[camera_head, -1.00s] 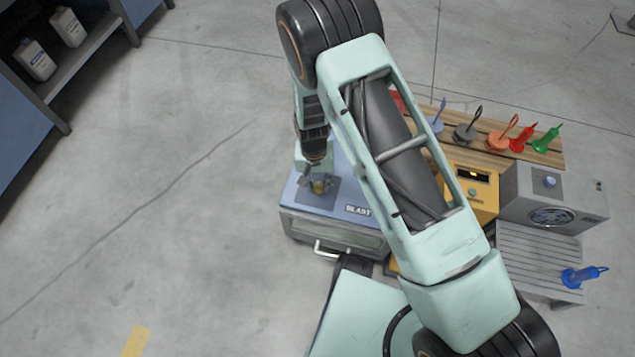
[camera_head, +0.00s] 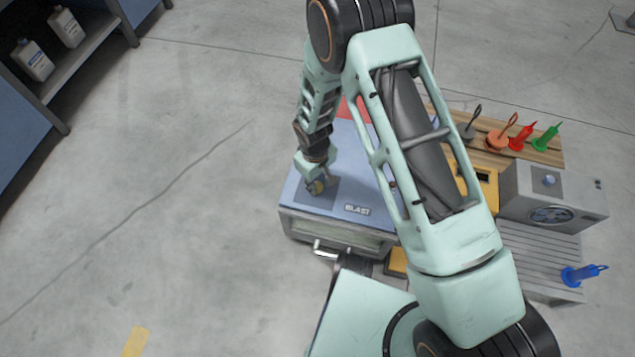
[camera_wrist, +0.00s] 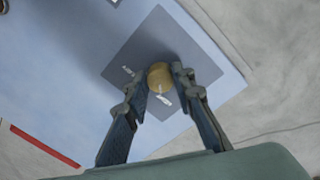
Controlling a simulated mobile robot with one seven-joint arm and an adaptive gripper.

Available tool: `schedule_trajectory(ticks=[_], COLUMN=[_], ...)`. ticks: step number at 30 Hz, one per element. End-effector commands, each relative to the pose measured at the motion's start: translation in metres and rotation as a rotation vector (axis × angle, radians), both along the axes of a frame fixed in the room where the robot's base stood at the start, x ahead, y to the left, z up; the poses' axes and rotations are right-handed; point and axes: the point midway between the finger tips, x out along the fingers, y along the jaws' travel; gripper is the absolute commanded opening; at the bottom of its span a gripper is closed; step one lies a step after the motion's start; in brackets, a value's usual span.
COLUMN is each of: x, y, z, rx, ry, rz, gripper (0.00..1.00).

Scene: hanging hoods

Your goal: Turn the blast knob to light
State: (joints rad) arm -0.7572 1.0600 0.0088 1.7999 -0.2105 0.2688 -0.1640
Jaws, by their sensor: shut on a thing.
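The blast knob (camera_wrist: 160,76) is a round yellow knob with a pale pointer mark, on a dark grey square plate (camera_wrist: 135,48) with small white labels too blurred to read. In the wrist view the pointer runs from the knob's middle toward the lower label. The plate lies on top of the blue blast unit (camera_head: 357,209), labelled BLAST. My gripper (camera_head: 317,187) reaches down onto the knob; in the wrist view its two fingers (camera_wrist: 158,85) are shut on the knob's sides. In the head view the gripper hides most of the knob.
A wooden rack (camera_head: 488,158) with several coloured tools stands at the right back. A yellow device (camera_head: 487,186) and a grey fan box (camera_head: 575,197) stand right of the blast unit. A blue tool (camera_head: 583,275) lies on a slatted surface. The left floor is clear.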

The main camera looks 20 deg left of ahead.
Motion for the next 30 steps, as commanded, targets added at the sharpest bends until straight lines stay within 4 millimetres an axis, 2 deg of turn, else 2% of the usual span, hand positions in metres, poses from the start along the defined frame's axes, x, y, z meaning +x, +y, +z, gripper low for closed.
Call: schedule_trajectory(ticks=[20, 21, 26, 30], x=[-0.0002, -0.0002, -0.0001, -0.0001], y=[0.0003, 0.0003, 0.0002, 0.0], z=[0.0002, 0.0002, 0.0001, 0.0001], rx=[0.0, 0.0, 0.0, 0.001], ry=[0.0, 0.0, 0.0, 0.0], rz=[0.069, 0.069, 0.068, 0.067], gripper=[0.0, 0.24, 0.41, 0.41])
